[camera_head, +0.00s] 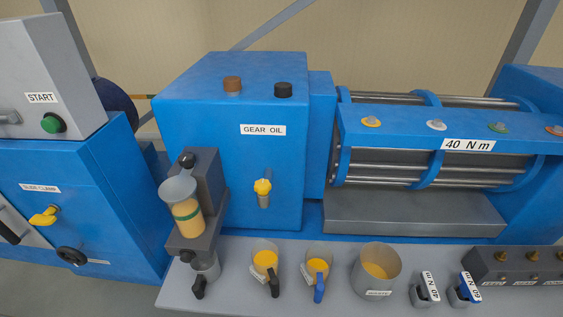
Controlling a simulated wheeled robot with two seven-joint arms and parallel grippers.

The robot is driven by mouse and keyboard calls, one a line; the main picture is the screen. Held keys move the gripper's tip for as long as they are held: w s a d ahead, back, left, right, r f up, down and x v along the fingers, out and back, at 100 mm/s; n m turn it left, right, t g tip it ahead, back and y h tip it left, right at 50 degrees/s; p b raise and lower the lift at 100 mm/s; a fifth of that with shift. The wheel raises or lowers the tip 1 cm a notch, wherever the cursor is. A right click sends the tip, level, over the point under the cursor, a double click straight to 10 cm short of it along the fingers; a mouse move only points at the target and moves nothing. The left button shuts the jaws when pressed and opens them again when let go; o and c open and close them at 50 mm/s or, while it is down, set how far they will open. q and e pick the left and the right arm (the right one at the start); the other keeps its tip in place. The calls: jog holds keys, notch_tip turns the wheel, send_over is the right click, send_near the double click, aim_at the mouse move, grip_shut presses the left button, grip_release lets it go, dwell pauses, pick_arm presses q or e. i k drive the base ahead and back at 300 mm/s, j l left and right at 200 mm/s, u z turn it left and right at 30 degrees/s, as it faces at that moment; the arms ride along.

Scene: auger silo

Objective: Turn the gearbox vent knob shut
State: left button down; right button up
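The blue gearbox (195,125), labelled GEAR OIL, stands left of centre. On its top are a brown knob (232,84) at the left and a black knob (283,90) at the right. Neither knob carries a readable label, so I cannot tell which is the vent knob or whether it is open. A yellow tap (263,187) sits on the gearbox front, below the GEAR OIL label (263,130). Neither of my grippers shows in the head view.
A grey stand (207,180) with an oil-filled glass (187,217) rises before the gearbox's left side. Jugs (265,258), a grey pot (377,268) and tools line the front shelf. A roller cage (430,135) is right; the START box (50,80) is left.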

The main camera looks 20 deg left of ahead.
aim_at(263, 186)
jog(key=k+u, duration=0.15)
jog(key=k, duration=0.4)
jog(key=k+j+u, duration=0.15)
jog(key=k, duration=0.35)
jog(key=k+j+u, duration=0.1)
jog(key=k+j, duration=0.15)
jog(key=k, duration=0.25)
